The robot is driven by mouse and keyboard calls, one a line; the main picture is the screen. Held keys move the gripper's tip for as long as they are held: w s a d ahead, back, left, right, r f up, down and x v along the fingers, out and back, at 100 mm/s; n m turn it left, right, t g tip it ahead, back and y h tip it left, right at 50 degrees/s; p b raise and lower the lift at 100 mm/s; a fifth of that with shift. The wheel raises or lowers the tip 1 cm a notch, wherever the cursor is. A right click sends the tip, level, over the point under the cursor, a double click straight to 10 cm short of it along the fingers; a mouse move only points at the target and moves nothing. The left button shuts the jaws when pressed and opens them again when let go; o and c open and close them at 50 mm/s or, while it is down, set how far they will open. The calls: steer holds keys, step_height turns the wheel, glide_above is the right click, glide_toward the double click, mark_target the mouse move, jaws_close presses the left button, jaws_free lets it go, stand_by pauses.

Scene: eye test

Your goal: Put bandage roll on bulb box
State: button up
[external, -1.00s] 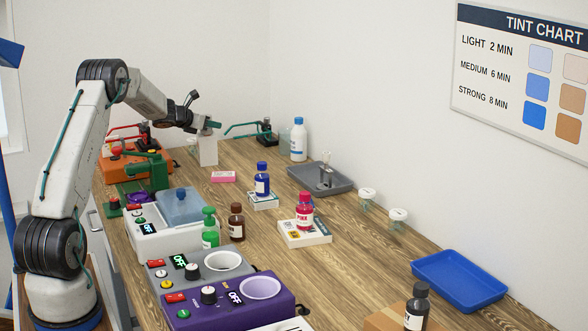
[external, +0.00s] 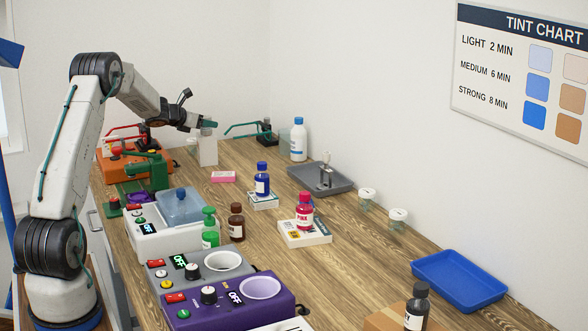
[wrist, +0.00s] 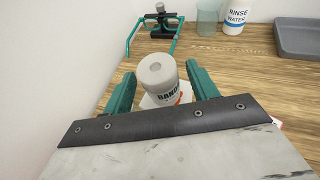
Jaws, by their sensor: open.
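The bandage roll (wrist: 163,84) is a pale grey-white cylinder with dark lettering, partly cut off, and a hole in its top. It stands upright between the two green fingers of my gripper (wrist: 160,74) in the wrist view. The fingers are apart, with a gap visible at least on the right side. Under the roll is a white box with orange print, mostly hidden. In the external view a tall white box (external: 208,153), which seems to be the bulb box, stands at the far end of the bench. My gripper (external: 209,124) is at its top, partly hiding the roll.
A green clamp stand (wrist: 158,22) and a rinse water bottle (wrist: 236,16) stand beyond the roll. A grey tray (external: 321,180) is to the right. A pink box (external: 223,176) lies in front of the white box. An orange machine (external: 125,166) stands to its left.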

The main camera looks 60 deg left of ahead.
steer(key=v, duration=0.9)
steer(key=w+d+r+m+h, duration=0.3)
steer(key=d+r+m, duration=0.15)
steer(key=d, duration=0.65)
steer(key=w+d+r+m+h, duration=0.25)
steer(key=d+m, duration=0.25)
steer(key=d, duration=0.6)
steer(key=s+d+r+m+g+h, duration=0.2)
steer(key=d+m, duration=0.4)
steer(key=d, duration=0.6)
steer(key=s+d+r+m+g+h, duration=0.1)
steer(key=s+d+m+g+h, duration=0.15)
steer(key=d+m, duration=0.65)
steer(key=s+d+f+m+g, duration=0.2)
steer(key=s+d+m+g, duration=0.35)
steer(key=s+d, duration=1.1)
steer(key=s+d+f+m+y, duration=0.1)
steer(key=s+f+m+y, duration=0.1)
steer(key=s+m, duration=0.3)
steer(key=s+d+f+m+g+y, duration=0.1)
steer(key=s+f+m+y, duration=0.1)
steer(key=s+m, duration=0.3)
steer(key=s+y, duration=0.1)
steer(key=s, duration=0.3)
steer(key=shift+s+f, duration=0.3)
steer(key=shift+s, duration=0.1)
